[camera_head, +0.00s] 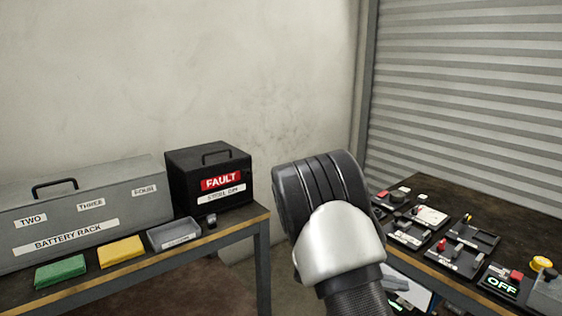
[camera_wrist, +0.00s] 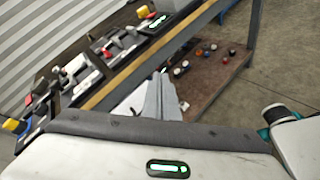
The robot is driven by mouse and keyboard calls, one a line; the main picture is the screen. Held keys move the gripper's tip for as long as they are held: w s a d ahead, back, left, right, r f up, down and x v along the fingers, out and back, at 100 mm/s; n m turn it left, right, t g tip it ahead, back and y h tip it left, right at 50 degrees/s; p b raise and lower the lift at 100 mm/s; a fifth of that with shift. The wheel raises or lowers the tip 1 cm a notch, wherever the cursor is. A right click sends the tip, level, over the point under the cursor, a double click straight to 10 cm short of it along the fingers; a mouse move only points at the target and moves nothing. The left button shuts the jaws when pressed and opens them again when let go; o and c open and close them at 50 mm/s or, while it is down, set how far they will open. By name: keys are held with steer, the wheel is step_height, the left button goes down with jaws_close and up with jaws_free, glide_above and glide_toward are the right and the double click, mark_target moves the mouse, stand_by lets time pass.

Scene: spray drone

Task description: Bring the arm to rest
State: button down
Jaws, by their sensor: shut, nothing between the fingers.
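My arm (camera_head: 330,215) rises in the middle of the head view, with a black ribbed joint and a silver-white cover. It stands in front of the gap between the two benches. In the wrist view my gripper (camera_wrist: 161,97) shows as narrow grey fingers close together, shut and empty. The fingers appear over the edge of the right bench and its lower shelf, touching nothing that I can make out.
The right bench (camera_head: 462,198) bears several black switch panels and a lit OFF sign (camera_head: 499,284). Its lower shelf (camera_wrist: 215,92) holds small round items.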

steer(key=s+a+r+m+t+y, duration=0.2)
steer(key=s+a+r+m+y, duration=0.5)
steer(key=s+r, duration=0.4)
steer(key=s+a+r+m+t+y, duration=0.2)
steer(key=s+a+r+m+y, duration=0.5)
steer(key=s, duration=0.6)
step_height(320, 180, up, 24)
steer(key=a+n+p, duration=0.1)
steer(key=a+p, duration=0.1)
steer(key=p, duration=2)
steer(key=shift+s+h+p, duration=0.3)
steer(key=shift+p, duration=0.05)
